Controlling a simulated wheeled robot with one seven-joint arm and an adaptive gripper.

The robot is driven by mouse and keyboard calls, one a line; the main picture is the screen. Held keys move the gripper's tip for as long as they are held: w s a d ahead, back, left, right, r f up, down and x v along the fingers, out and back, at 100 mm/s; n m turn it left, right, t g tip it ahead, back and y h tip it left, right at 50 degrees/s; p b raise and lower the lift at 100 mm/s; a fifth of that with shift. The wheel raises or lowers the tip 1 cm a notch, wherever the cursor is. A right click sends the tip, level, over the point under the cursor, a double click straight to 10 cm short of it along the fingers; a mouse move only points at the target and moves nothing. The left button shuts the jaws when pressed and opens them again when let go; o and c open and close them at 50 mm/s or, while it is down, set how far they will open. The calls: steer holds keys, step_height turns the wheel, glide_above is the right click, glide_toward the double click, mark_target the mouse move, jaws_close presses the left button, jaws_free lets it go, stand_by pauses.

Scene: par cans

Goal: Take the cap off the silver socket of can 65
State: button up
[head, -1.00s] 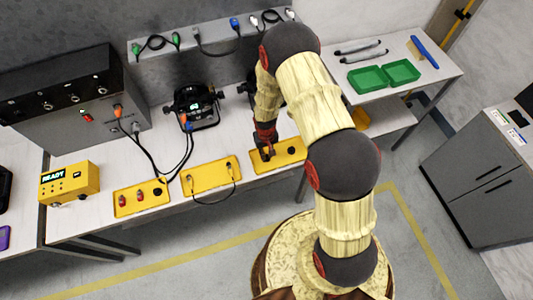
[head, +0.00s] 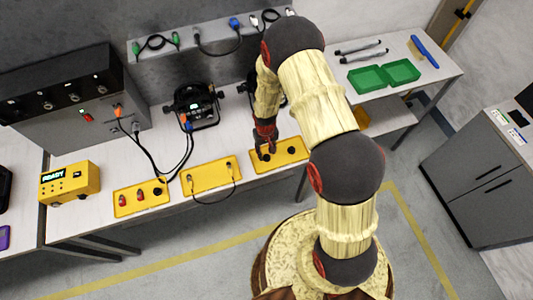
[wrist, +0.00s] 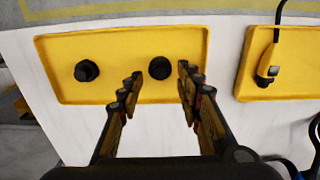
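My gripper (wrist: 161,84) is open and empty, with its fingers spread over a yellow tray (wrist: 120,90). Between and just past the fingertips, a round black cap-like piece (wrist: 160,68) sits in the tray. A second black piece (wrist: 87,70) sits to its left. In the head view my gripper (head: 266,150) is over the right-hand yellow tray (head: 304,154). A can (head: 251,86) behind my arm is mostly hidden; its number and sockets cannot be read. The can (head: 195,104) left of it shows 64.
A middle tray (head: 210,176) holds a cable plug (wrist: 270,70). The left tray (head: 150,203) holds red and black pieces. A yellow READY box (head: 70,184) stands at the far left. Cables hang from the grey console (head: 70,130). Green bins (head: 402,72) stand right of my arm.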

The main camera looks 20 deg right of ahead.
mark_target(266, 156)
step_height(266, 156, up, 10)
stand_by(0.4)
steer(key=shift+a, duration=0.1)
steer(key=s+r+t+b, duration=0.5)
steer(key=s+r+b, duration=1.1)
steer(key=s+r, duration=0.6)
step_height(266, 156, up, 2)
steer(key=shift+t, duration=0.3)
